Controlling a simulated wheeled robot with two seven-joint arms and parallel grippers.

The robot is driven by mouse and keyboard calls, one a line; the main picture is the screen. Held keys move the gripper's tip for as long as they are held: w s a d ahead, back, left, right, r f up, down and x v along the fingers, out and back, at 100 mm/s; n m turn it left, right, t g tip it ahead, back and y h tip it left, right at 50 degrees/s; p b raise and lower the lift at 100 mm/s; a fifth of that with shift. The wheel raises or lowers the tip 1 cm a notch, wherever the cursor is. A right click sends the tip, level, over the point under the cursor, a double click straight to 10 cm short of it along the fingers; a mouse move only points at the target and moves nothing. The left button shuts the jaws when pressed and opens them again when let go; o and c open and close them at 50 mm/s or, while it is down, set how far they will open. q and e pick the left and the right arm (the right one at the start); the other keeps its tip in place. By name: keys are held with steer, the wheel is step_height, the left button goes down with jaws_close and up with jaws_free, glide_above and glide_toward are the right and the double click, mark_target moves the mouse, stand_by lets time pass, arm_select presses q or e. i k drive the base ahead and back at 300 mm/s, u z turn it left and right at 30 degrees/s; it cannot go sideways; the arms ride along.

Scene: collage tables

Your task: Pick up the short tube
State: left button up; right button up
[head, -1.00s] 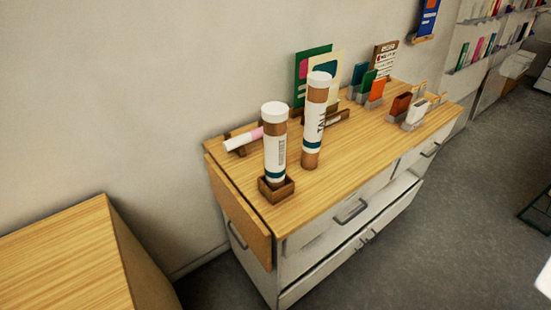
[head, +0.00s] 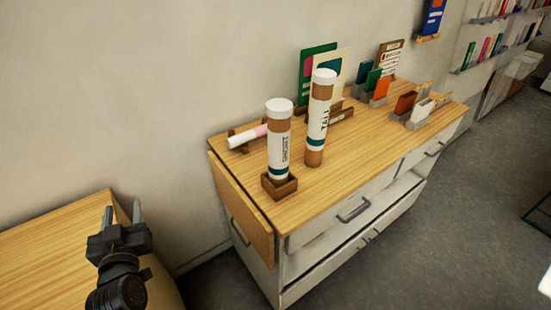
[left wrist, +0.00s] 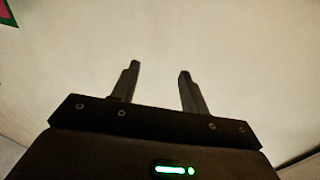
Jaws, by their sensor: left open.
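The short tube (head: 279,140) is a white and brown cylinder with a white cap and a teal band, labelled SHORT. It stands upright in a small square wooden holder (head: 279,186) at the near left of the cabinet top. The tall tube (head: 319,118), labelled TALL, stands upright just right of it and behind. My left gripper (head: 122,212) is open and empty at the lower left in the head view, well left of the short tube. Its fingers (left wrist: 158,85) point at a blank wall in the left wrist view. My right gripper is not in view.
The wooden-topped cabinet (head: 365,160) also holds a pink and white roll (head: 247,136) on a rack, green and cream cards (head: 318,65), and small coloured booklets (head: 380,88). Another wooden table (head: 45,265) lies at left under my arm. A floor gap separates the two.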

mark_target(278, 130)
steer(key=u, duration=0.05)
steer(key=k, duration=1.3)
steer(key=z, duration=0.5)
steer(key=i, duration=0.45)
steer(key=z, duration=1.05)
steer(key=i, duration=1.4)
steer(key=u, duration=0.95)
steer(key=i, duration=0.4)
steer(key=u, duration=0.55)
